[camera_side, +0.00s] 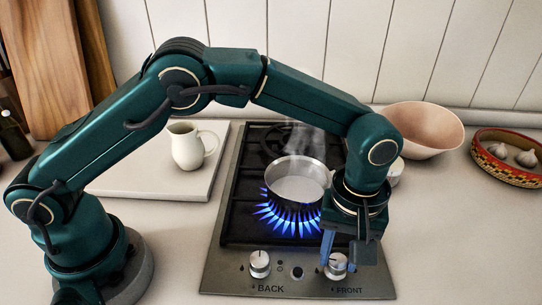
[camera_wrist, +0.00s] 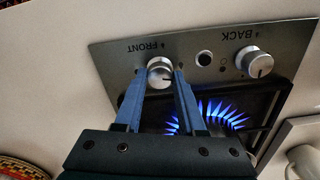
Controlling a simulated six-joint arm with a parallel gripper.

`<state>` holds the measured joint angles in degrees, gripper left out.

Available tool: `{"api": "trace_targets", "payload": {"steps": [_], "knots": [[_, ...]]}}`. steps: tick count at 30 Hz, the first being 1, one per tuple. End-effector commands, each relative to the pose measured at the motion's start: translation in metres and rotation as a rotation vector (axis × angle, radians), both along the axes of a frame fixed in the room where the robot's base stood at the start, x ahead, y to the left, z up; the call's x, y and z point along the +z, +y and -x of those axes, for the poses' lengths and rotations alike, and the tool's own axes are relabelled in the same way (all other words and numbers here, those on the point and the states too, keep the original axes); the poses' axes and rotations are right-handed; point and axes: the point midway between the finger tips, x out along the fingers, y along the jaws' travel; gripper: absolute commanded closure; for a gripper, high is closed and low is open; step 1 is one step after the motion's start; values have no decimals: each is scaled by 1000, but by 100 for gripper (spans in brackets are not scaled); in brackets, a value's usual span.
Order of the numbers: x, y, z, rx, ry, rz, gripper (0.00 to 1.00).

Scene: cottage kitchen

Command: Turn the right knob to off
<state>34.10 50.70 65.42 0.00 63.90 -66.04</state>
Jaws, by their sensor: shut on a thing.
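The right knob (camera_side: 336,265), silver and labelled FRONT, sits on the front panel of the stove. In the wrist view the same knob (camera_wrist: 160,72) is between the two blue fingertips of my gripper (camera_wrist: 159,69). My gripper (camera_side: 340,256) points down over the knob in the side view and is shut on it, partly hiding it. The angle of its mark is hard to read. Blue flames (camera_side: 288,220) burn under the pan (camera_side: 297,182) on the front burner; the flames also show in the wrist view (camera_wrist: 213,113).
The left knob (camera_side: 260,263), labelled BACK, stands on the same panel. Steam rises from the pan, close to my wrist. A white jug (camera_side: 187,146) stands on a board at left. A pink bowl (camera_side: 424,128) and a garlic basket (camera_side: 497,170) are at right. The front right counter is clear.

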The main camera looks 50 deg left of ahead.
Motion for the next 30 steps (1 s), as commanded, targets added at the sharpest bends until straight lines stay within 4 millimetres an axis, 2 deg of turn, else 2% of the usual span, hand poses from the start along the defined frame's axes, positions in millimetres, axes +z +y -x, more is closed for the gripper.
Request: {"api": "trace_targets", "payload": {"steps": [30], "knots": [[2,0,0,-960,1,1,100]]}}
